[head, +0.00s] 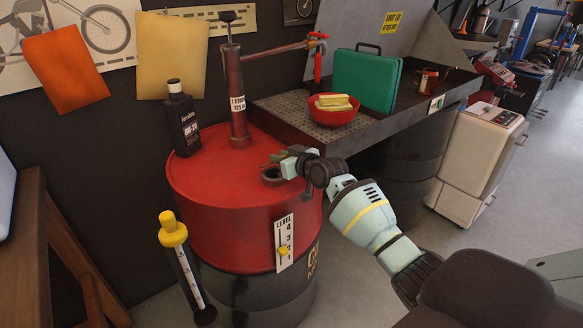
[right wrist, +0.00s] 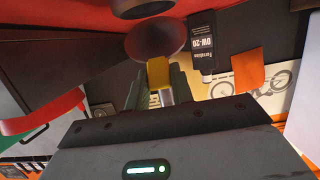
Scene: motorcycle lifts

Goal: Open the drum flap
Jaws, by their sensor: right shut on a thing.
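The red drum (head: 210,185) stands left of centre in the head view. A dark round filler ring (head: 271,177) sits on its top near the right edge; its rim shows at the top of the right wrist view (right wrist: 140,8). The dark red flap disc (right wrist: 155,38) shows beside the ring, with a yellow tab (right wrist: 160,70). My right gripper (head: 277,163) is at the ring, its fingers shut on the yellow tab. The fingers partly hide the flap in the head view, and its exact tilt is hard to tell. My left gripper is not in view.
A pump (head: 237,100) and a black bottle (head: 182,120) stand on the drum. A level gauge (head: 285,243) and a yellow-capped tube (head: 174,232) are at its front. The metal bench (head: 345,133) behind holds a red bowl (head: 333,117) and a green case (head: 366,80).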

